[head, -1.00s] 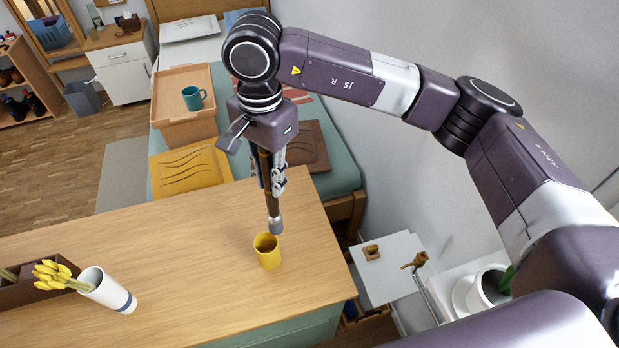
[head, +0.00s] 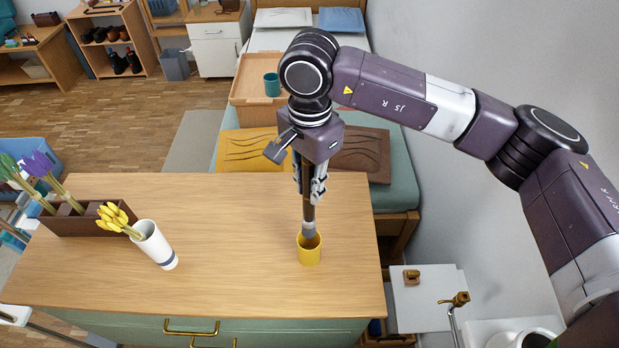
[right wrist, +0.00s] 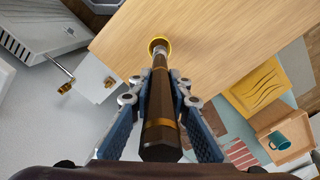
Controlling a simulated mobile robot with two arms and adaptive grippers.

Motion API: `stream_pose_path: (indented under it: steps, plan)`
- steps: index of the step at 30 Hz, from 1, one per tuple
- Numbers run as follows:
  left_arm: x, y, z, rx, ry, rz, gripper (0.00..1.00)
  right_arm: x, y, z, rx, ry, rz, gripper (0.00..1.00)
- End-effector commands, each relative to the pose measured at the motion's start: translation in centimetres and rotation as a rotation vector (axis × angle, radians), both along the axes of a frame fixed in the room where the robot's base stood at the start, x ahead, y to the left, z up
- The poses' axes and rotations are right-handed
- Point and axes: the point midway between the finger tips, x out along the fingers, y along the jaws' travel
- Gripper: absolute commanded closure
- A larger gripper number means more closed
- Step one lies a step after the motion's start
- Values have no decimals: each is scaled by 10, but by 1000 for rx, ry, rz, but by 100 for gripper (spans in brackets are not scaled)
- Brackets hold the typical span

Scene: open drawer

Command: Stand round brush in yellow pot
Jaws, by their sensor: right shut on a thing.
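The yellow pot (head: 309,256) stands upright on the wooden table, and its rim shows in the right wrist view (right wrist: 158,41). The round brush (head: 308,214), with a dark brown handle and a grey lower end, hangs upright over the pot. Its grey end overlaps the pot's mouth in the head view; how deep it reaches is hard to tell. My right gripper (head: 310,190) is shut on the brush's handle above the pot. In the right wrist view the handle (right wrist: 160,110) lies between the blue-grey fingers. My left gripper is not in view.
A white cup (head: 154,246) with yellow tulips leans at the table's left, beside a brown box (head: 85,222) with flowers. Green drawers with brass handles (head: 190,328) are below the tabletop (head: 240,290). The tabletop around the pot is clear.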

Motion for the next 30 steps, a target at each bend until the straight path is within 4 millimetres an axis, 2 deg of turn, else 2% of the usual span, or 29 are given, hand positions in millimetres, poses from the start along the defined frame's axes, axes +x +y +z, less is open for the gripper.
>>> stream_pose_path:
  steps: [5,15,30]
  plan:
    - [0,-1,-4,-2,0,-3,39,0,0,-16,0,1,0,100]
    - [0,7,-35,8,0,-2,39,0,0,-45,1,-1,0,100]
    - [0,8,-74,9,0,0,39,0,0,-83,1,-1,0,100]
